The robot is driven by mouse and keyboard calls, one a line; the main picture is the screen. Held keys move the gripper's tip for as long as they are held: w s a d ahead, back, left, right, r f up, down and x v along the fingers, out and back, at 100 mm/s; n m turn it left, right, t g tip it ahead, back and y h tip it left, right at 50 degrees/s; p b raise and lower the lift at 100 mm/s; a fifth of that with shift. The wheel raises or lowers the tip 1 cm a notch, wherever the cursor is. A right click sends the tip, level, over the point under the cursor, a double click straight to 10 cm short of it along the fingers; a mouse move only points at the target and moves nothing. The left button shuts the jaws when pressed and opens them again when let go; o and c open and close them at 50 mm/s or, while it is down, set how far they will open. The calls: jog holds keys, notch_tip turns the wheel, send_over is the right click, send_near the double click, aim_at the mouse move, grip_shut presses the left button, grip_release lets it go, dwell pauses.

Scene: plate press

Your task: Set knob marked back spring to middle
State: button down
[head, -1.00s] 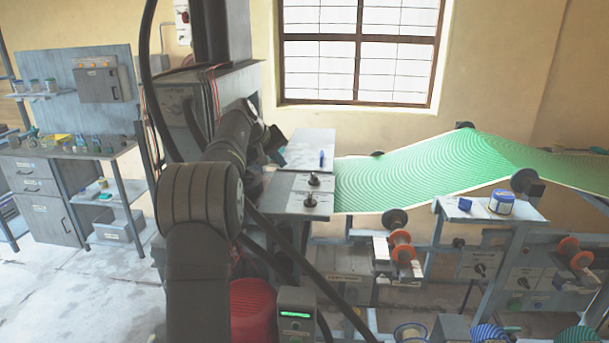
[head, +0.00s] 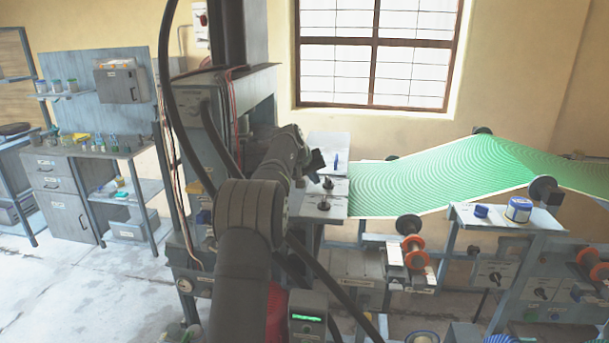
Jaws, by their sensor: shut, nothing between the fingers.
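Two black knobs stand on a light grey plate beside the green sheet, a far knob (head: 327,183) and a near knob (head: 323,204). Their small labels are unreadable, so I cannot tell which one, if either, is marked back spring, nor their settings. My gripper (head: 316,161) is at the end of my dark arm, above and just left of the far knob in the picture. It appears apart from both knobs. It is shut and empty, with its fingers small and dark in this view.
The green patterned sheet (head: 430,180) runs off to the right. The tall grey press housing (head: 235,110) rises at the left. A shelf with a blue-labelled tin (head: 519,210) is at the right.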

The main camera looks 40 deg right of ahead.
jog(key=shift+s+d, duration=0.25)
jog(key=shift+d, duration=0.45)
jog(key=shift+w+d+f+m+g, duration=0.1)
jog(key=shift+d+m+g, duration=0.35)
jog(key=shift+m, duration=0.25)
jog(key=shift+w+d, duration=0.1)
jog(key=shift+d, duration=0.15)
